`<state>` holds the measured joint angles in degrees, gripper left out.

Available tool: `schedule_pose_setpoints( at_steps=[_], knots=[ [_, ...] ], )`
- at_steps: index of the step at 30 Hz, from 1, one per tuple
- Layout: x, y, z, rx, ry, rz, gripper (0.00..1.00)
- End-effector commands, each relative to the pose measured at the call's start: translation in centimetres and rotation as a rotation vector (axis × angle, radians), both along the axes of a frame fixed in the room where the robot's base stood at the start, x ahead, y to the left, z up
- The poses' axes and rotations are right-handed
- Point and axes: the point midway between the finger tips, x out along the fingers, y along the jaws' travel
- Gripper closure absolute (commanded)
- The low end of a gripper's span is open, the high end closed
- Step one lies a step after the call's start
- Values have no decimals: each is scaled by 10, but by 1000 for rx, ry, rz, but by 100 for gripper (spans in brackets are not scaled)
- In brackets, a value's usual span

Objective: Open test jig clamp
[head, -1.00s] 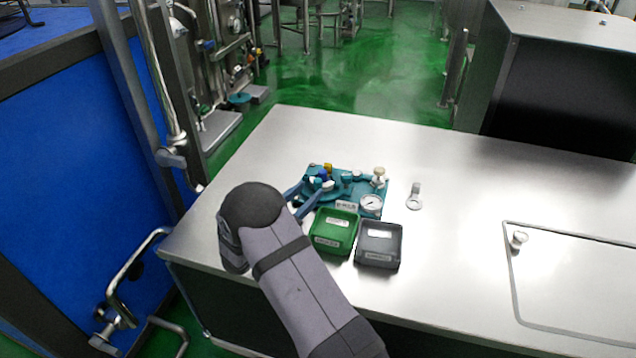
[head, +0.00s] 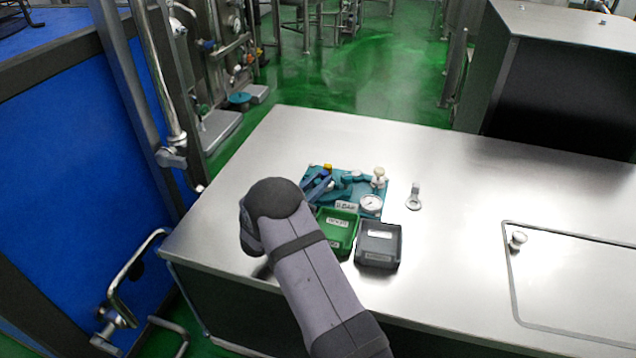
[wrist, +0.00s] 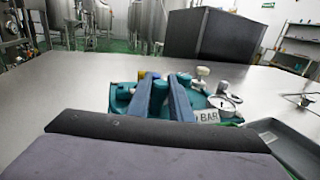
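The test jig is a teal plate (head: 350,178) on the steel table, and it also shows in the wrist view (wrist: 122,100). It carries a round gauge (head: 371,203), a pale knob (head: 378,176) and a yellow part (head: 328,167). My gripper (head: 322,183) is over the jig's left side, its two blue fingers apart. In the wrist view my gripper (wrist: 162,88) has a teal upright piece (wrist: 159,97), which looks like part of the clamp, between its fingers. I cannot tell whether they touch it. My arm and fingers hide much of the clamp.
A green tray (head: 338,232) and a dark grey tray (head: 379,246) stand in front of the jig. A panel with a knob (head: 518,240) is further right. The table (head: 450,170) is clear behind the jig.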

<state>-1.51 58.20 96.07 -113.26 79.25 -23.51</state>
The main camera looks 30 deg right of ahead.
Motion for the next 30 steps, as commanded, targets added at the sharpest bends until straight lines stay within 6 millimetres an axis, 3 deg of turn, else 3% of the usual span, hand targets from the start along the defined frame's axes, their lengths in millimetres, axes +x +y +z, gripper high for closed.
schedule_pose_setpoints(
  at_steps=[13,30],
  knots=[
    [1,5,-2,0,-2,-44,100],
    [4,24,-5,3,-3,-329,100]
  ],
)
